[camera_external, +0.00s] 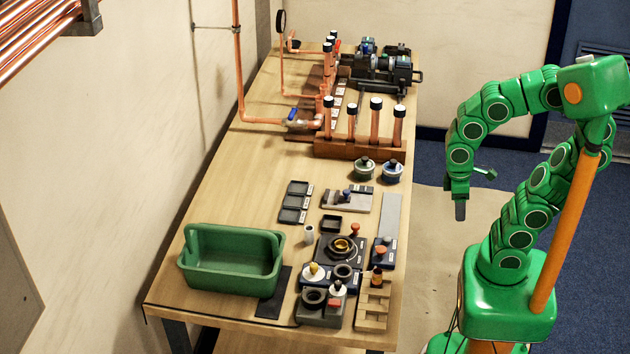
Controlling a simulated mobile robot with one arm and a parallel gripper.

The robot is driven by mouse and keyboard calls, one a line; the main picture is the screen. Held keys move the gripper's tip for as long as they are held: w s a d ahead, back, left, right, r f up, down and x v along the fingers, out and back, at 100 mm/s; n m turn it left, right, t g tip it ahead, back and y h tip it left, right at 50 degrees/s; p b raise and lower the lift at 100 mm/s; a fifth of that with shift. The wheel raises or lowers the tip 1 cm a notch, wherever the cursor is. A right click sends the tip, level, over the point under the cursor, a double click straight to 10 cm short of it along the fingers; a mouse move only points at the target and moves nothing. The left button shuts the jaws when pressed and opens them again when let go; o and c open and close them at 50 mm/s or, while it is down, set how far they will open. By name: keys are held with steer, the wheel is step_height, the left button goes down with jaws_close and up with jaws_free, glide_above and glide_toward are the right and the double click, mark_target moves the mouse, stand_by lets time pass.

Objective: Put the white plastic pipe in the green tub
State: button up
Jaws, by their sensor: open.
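The green tub (205,278) stands at the near left of the wooden workbench, with its open top facing up. A small upright whitish cylinder (309,236), which looks like the white plastic pipe, stands on the bench just right of the tub. It is apart from the tub. My gripper (461,209) hangs from the green arm, off the right side of the bench, pointing down. It is open, with nothing seen in it. It is well to the right of the pipe and the tub. The tub's inner floor is partly hidden by its near wall.
Right of the pipe are a dark round fixture (341,248), knobs and small blocks. Black trays (295,202) and two lidded pots (364,168) lie behind. Copper pipes in a wooden rack (360,146) stand farther back. A dark mat (273,295) lies beside the tub.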

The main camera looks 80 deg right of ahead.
steer(key=shift+w+r, duration=0.1)
steer(key=shift+w, duration=0.05)
steer(key=n+t, duration=0.2)
steer(key=n, duration=0.2)
glide_above(308, 230)
steer(key=f, duration=0.5)
steer(key=s+f, duration=0.1)
steer(key=f, duration=0.2)
steer(key=shift+a+f, duration=0.1)
steer(key=shift+a, duration=0.2)
steer(key=shift+w+f, duration=0.25)
steer(key=shift+f, duration=0.85)
steer(key=shift+w+d+f, duration=0.15)
steer(key=shift+f, duration=1.3)
steer(key=shift+w+d+f, duration=0.1)
steer(key=shift+w+f, duration=0.05)
steer(key=shift+f, duration=1.3)
jaws_close()
steer(key=shift+r, duration=0.1)
